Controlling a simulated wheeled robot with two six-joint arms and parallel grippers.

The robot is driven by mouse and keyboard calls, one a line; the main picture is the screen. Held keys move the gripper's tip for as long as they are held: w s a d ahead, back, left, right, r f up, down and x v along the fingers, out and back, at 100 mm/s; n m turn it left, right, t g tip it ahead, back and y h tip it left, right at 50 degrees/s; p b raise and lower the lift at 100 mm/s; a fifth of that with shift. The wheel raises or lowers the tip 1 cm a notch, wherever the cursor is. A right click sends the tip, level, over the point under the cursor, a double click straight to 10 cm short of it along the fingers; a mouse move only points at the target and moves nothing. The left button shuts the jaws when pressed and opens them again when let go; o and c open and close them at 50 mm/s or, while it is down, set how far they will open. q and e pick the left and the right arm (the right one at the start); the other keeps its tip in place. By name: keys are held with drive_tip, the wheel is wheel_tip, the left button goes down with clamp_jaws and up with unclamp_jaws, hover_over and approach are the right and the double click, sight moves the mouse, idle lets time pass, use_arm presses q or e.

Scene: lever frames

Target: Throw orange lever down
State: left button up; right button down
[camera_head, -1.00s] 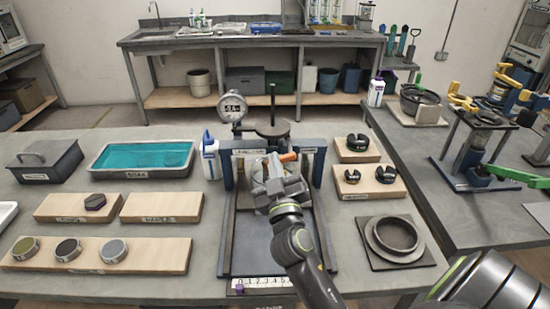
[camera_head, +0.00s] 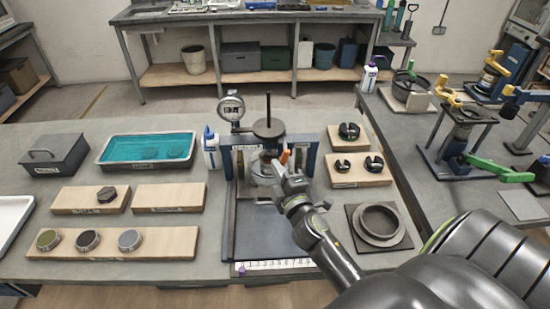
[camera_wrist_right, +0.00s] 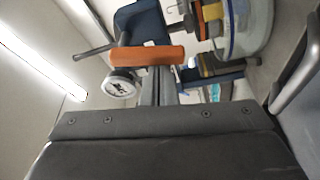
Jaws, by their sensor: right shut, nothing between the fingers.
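The orange lever (camera_head: 284,157) is a short orange handle on the right side of the press-like fixture (camera_head: 243,166) at the middle of the table. It tilts up to the right. My right gripper (camera_head: 284,174) is shut and empty, just below and right of the lever in the head view. In the right wrist view the orange lever (camera_wrist_right: 147,56) lies crosswise just beyond my shut fingers (camera_wrist_right: 160,88). Whether they touch it, I cannot tell. My left gripper is not in view.
A dial gauge (camera_head: 231,107) stands above the fixture and a white bottle (camera_head: 211,150) at its left. Wooden boards with black parts (camera_head: 358,172) and a ring on a plate (camera_head: 379,225) lie to the right. A teal tray (camera_head: 147,149) sits at the left.

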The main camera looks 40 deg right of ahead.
drive_tip(key=shift+s+d+f+n+p, duration=0.2)
drive_tip(key=shift+d+n+p, duration=0.15)
drive_tip(key=shift+n+p, duration=0.3)
idle(0.5)
